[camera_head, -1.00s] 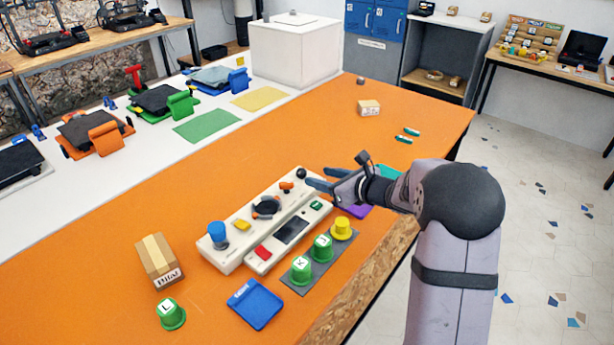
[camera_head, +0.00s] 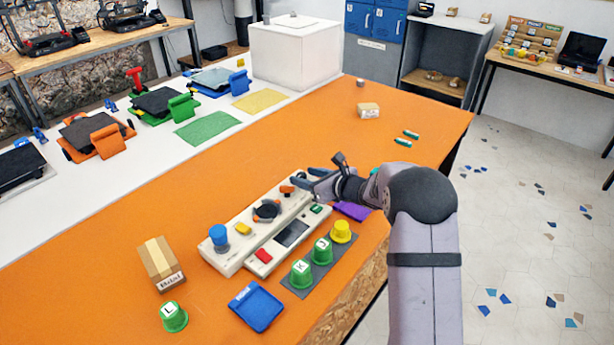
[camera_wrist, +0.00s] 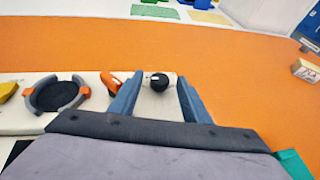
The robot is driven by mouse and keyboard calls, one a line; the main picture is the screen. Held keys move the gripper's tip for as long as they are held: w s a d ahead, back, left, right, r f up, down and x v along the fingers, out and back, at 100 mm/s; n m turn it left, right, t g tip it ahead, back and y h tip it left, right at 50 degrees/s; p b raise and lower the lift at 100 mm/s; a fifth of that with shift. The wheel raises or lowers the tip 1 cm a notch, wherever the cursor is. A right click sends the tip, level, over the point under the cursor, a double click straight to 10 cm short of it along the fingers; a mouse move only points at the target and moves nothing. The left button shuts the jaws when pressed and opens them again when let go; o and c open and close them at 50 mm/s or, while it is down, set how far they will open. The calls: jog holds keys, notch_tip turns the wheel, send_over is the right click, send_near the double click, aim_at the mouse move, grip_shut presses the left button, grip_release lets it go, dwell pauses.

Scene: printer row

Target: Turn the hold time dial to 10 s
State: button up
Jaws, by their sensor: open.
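A long cream control panel (camera_head: 228,259) lies on the orange table. At its far right end is a small black round dial with a light mark (camera_wrist: 159,82); no label or scale is readable, so I cannot tell its setting. My gripper (camera_head: 308,178) is open at that end and largely hides this dial in the head view. In the wrist view the two blue-grey fingers of my gripper (camera_wrist: 158,92) stand either side of the dial, with gaps visible. An orange knob (camera_wrist: 110,81) sits just left of the left finger. A larger black disc in a grey and orange ring (camera_wrist: 55,95) is further left.
Green cups (camera_head: 301,273) and a yellow cup (camera_head: 341,231) stand in front. The orange table (camera_head: 230,165) behind the panel is clear.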

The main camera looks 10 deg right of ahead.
jog(key=shift+c, duration=0.3)
jog(key=c, duration=1)
jog(key=shift+f+b, duration=0.2)
jog(key=shift+b, duration=0.85)
jog(key=shift+a+m+t+h+b, duration=0.1)
jog(key=shift+m+t+h+b, duration=0.25)
jog(key=shift+b, duration=0.35)
jog(key=shift+m+h+b, duration=0.35)
jog(key=shift+h+b, duration=0.1)
jog(key=shift+b, duration=0.7)
jog(key=m+t+h+b, duration=0.1)
jog(key=b, duration=0.3)
jog(key=shift+s+a+r, duration=0.1)
jog(key=shift+a+r, duration=0.05)
jog(key=shift+a, duration=0.05)
jog(key=shift+r+m+h+b, duration=0.15)
jog(key=shift+m+h+b, duration=0.25)
jog(key=shift+b, duration=0.4)
